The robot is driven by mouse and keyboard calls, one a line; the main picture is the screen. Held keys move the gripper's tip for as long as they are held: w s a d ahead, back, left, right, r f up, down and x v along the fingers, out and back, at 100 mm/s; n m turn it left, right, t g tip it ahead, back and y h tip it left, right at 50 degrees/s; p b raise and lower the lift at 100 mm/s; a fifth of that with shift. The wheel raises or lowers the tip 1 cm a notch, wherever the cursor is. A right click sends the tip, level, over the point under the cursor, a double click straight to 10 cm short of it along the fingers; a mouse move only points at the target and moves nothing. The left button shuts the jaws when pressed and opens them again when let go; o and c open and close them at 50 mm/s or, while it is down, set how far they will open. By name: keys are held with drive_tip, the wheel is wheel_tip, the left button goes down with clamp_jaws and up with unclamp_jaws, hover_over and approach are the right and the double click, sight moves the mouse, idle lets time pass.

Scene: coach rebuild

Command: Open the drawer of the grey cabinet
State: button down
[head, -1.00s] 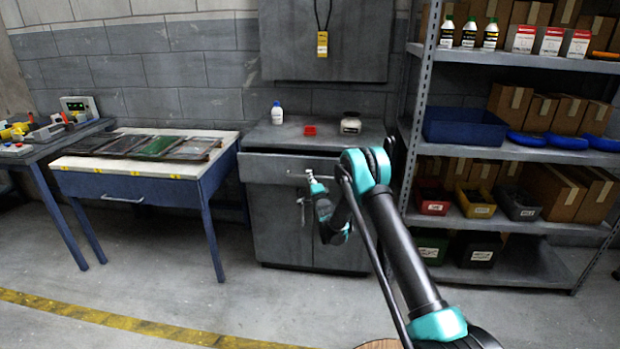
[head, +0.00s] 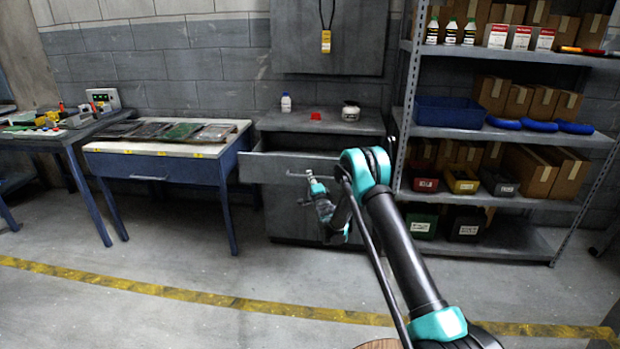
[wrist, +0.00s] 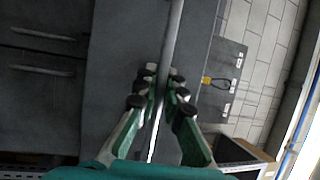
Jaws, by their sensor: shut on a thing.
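The grey cabinet (head: 290,217) stands against the wall, right of the blue-legged table. Its top drawer (head: 270,168) is pulled out well toward me, and its dark inside shows below the cabinet top. My gripper (head: 309,174) is at the drawer's front. In the wrist view my gripper (wrist: 160,84) is shut on the drawer's bar handle (wrist: 172,50), with its fingers on both sides of the bar. The handle also shows in the head view (head: 297,174). Part of the lower cabinet front is hidden behind my arm.
A white bottle (head: 286,103), a red piece (head: 315,115) and a jar (head: 350,111) stand on the cabinet top. A blue table (head: 215,166) is on the left and a loaded shelf rack (head: 404,130) on the right. The floor in front is clear.

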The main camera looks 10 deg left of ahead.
drive_tip(key=shift+s, duration=0.35)
drive_tip(key=c, duration=1.6)
unclamp_jaws()
drive_tip(key=v, duration=0.7)
drive_tip(key=shift+s+d, duration=0.15)
drive_tip(key=shift+s, duration=0.1)
drive_tip(key=shift+f, duration=0.1)
